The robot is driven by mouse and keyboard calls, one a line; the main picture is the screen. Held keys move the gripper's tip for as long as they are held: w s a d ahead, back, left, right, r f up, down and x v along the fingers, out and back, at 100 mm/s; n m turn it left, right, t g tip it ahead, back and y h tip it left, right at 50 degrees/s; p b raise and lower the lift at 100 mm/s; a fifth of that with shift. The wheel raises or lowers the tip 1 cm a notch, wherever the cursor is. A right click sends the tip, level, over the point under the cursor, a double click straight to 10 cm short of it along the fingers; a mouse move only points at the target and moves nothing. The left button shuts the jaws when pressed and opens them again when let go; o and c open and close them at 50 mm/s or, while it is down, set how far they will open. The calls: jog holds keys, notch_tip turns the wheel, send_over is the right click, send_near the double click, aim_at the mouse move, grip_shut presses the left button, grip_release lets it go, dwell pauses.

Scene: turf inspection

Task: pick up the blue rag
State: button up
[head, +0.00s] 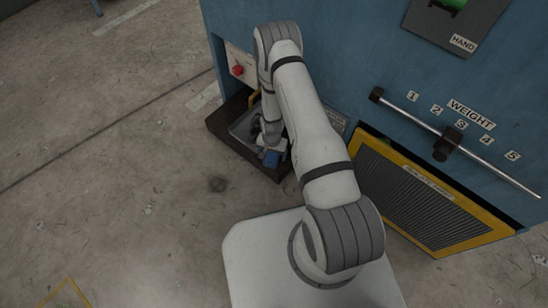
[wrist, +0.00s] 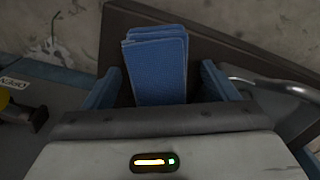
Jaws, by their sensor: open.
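The blue rag (wrist: 158,62) shows in the wrist view as a folded, layered rectangle. It lies between the two blue fingers of my gripper (wrist: 160,78), with a gap on each side, so the fingers are open and apart from it. The rag's near end is hidden behind the gripper body. In the head view my gripper (head: 271,150) is down at the grey tray by the machine's base. A small blue patch shows there, and I cannot tell whether it is rag or finger.
The grey tray (head: 239,128) sits on a dark ledge (head: 222,127) against the blue machine. A red button (head: 238,70) is above it. A yellow-framed grille (head: 430,200) and a weight slider bar (head: 480,160) are to the right. The concrete floor at left is clear.

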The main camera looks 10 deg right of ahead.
jog(key=shift+f, duration=0.15)
jog(key=shift+c, duration=0.2)
jog(key=c, duration=1.1)
notch_tip(320, 180, up, 10)
jog(key=p, duration=0.4)
